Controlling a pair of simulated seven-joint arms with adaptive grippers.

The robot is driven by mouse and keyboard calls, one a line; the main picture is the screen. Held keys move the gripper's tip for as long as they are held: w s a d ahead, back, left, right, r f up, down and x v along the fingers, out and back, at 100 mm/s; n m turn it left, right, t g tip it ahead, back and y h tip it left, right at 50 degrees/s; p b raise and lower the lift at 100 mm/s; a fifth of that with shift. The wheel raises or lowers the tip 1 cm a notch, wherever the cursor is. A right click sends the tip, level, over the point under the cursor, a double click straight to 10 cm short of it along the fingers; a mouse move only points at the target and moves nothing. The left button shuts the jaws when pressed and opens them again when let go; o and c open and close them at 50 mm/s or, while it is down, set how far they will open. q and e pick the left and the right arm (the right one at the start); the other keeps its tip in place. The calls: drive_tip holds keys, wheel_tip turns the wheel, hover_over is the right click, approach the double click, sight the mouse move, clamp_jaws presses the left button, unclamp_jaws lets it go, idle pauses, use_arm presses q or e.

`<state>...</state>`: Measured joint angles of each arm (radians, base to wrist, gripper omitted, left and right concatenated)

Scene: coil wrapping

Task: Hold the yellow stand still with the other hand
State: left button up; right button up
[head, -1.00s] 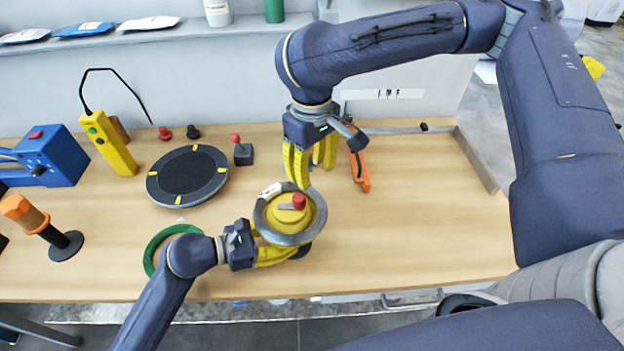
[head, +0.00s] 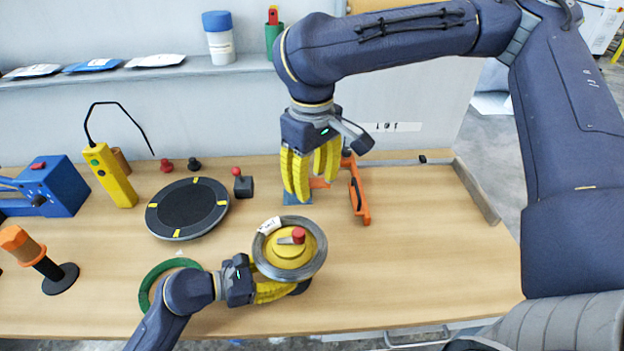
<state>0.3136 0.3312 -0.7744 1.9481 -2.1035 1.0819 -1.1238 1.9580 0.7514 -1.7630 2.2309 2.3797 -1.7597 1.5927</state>
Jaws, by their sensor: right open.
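The yellow stand (head: 284,252) with a red knob (head: 298,235) on top stands near the front middle of the table. A grey coil (head: 312,262) with a white label (head: 269,226) sits around it. My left gripper (head: 286,289) is at the front lower side of the stand; its yellow fingers pass under the coil, and the stand and coil partly hide their tips, so I cannot tell whether they close on it. My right gripper (head: 314,190) is open and empty, pointing down above and behind the stand, apart from it.
A black round turntable (head: 187,207) lies left of the stand, with a small red-knobbed joystick (head: 242,183) beside it. A green ring (head: 150,283) lies behind my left arm. An orange tool (head: 359,192) lies behind right. The table's right side is clear.

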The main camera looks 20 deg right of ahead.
use_arm(q)
drive_tip(key=o, duration=0.9)
drive_tip(key=shift+o, duration=0.2)
